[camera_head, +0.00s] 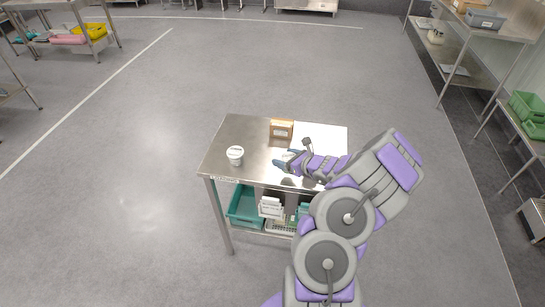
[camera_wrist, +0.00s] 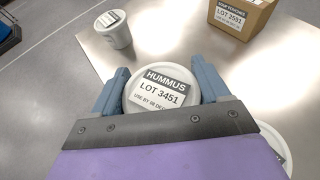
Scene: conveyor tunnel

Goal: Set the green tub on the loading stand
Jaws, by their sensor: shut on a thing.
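My gripper (camera_wrist: 160,74) is shut on a round tub (camera_wrist: 160,90) with a pale lid, whose dark label reads HUMMUS LOT 3451. The fingers are on opposite sides of the tub. Its side wall is hidden, so I cannot tell whether it is green. In the head view my gripper (camera_head: 284,163) is over the front middle of a steel stand (camera_head: 222,163). Its front edge has a label too small to read. I cannot tell whether the held tub touches the top. A white tub (camera_head: 235,155) stands at the left, also in the wrist view (camera_wrist: 115,32).
A cardboard box (camera_head: 281,129) labelled LOT 2591 in the wrist view (camera_wrist: 238,17) stands at the back middle. Another pale round lid (camera_wrist: 277,143) shows partly behind my gripper. A teal bin (camera_head: 243,208) sits on the lower shelf. Bare steel lies between tub and box.

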